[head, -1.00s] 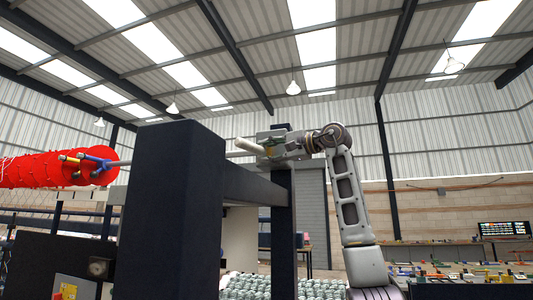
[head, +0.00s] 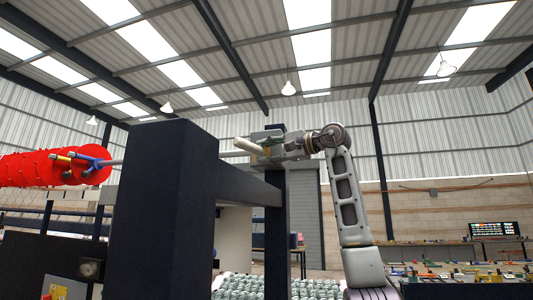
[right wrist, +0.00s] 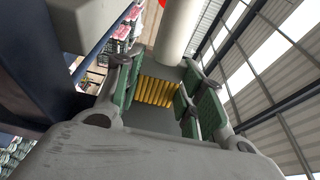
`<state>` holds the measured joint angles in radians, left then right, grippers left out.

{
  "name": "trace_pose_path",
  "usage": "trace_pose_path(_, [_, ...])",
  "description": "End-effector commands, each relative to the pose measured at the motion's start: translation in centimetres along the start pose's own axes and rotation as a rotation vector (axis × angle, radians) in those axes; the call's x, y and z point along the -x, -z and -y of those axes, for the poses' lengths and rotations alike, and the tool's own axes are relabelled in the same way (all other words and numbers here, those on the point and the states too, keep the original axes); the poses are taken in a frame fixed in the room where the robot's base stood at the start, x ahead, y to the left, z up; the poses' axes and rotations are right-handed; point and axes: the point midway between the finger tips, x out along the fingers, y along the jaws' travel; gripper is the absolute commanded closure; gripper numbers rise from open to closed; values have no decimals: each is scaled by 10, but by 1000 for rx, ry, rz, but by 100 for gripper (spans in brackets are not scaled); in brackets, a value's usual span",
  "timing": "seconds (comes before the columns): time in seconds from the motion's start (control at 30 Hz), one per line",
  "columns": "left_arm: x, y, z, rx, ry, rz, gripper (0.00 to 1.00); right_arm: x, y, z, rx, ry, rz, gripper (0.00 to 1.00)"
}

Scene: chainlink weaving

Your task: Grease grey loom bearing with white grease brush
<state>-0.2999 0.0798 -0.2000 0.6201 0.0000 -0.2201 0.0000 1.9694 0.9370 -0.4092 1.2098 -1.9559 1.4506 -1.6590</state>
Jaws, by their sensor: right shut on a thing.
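The white grease brush (head: 247,146) shows in the head view as a pale cylinder pointing left. My right gripper (head: 270,148) is shut on it, high up in front of the dark loom frame. In the right wrist view the white brush (right wrist: 178,30) runs up and away from between the fingers of the right gripper (right wrist: 157,78). The brush's bristles are not clearly visible. My left gripper is not in view.
A thick dark loom post (head: 165,210) and a crossbeam (head: 248,187) stand close to the gripper's left. A red roll (head: 45,168) with a rod is at far left. Pale spools (head: 240,287) lie below. A bench (head: 470,265) with loose items is at right.

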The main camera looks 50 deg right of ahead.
Motion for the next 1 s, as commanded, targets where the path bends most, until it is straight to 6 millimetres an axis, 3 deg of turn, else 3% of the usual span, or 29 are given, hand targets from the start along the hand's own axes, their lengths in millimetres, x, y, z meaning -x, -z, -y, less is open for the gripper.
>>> trace_pose_path(1.0, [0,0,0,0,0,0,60,19,9,0,-1,1,-3,85])
